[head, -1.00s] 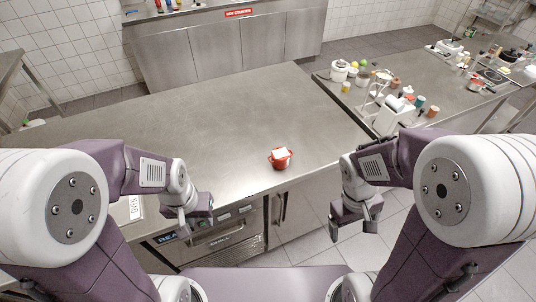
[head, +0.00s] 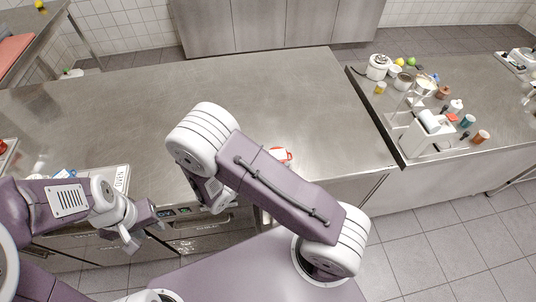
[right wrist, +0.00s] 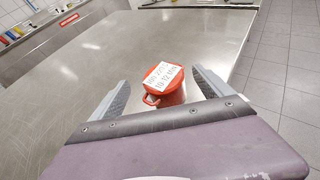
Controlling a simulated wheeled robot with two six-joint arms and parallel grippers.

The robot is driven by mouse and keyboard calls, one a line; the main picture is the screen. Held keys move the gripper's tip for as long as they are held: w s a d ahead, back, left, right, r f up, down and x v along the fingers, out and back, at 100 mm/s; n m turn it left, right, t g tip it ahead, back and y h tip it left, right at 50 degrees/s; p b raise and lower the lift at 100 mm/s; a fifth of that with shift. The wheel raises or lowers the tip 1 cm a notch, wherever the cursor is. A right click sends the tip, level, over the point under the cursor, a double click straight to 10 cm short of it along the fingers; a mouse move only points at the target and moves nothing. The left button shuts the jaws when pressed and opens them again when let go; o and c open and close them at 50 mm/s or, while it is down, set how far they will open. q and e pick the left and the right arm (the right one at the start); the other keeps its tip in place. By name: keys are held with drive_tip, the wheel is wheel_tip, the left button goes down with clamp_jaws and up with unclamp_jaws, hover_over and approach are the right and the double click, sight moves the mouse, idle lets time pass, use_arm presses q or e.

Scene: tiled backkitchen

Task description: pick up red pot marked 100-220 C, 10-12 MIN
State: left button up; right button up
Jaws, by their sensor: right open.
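The red pot (head: 280,154) stands on the steel counter (head: 290,95) near its front edge, partly hidden by my right arm in the head view. In the right wrist view the red pot (right wrist: 175,97) is upright, with a white label on its lid whose lower line reads 10-12 MIN. My right gripper (right wrist: 161,80) is open, its fingers apart on either side of the pot, with gaps showing on both sides. In the head view my right arm hides its fingers. My left gripper (head: 138,232) is at the counter's front left, far from the pot; its jaw state is unclear.
A side counter on the right holds a white cooker (head: 378,66), jars, cups and a white dispenser (head: 424,135). An oven-marked panel (head: 121,178) is at the left front. The steel counter around and behind the pot is clear.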

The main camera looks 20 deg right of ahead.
sight(282, 153)
drive_tip(key=shift+s+a+f+n+t, duration=0.3)
drive_tip(key=shift+a+f, duration=0.1)
drive_tip(key=shift+a, duration=0.5)
drive_tip(key=x, duration=0.4)
drive_tip(key=shift+d+p, duration=0.15)
drive_tip(key=shift+p, duration=0.2)
drive_tip(key=x, duration=0.1)
drive_tip(key=p+x, duration=0.1)
drive_tip(key=x, duration=0.3)
drive_tip(key=shift+s+d+f, duration=0.1)
drive_tip(key=shift+s+f, duration=0.05)
drive_tip(key=shift+s, duration=0.15)
drive_tip(key=shift+f, duration=0.1)
drive_tip(key=c, duration=1.8)
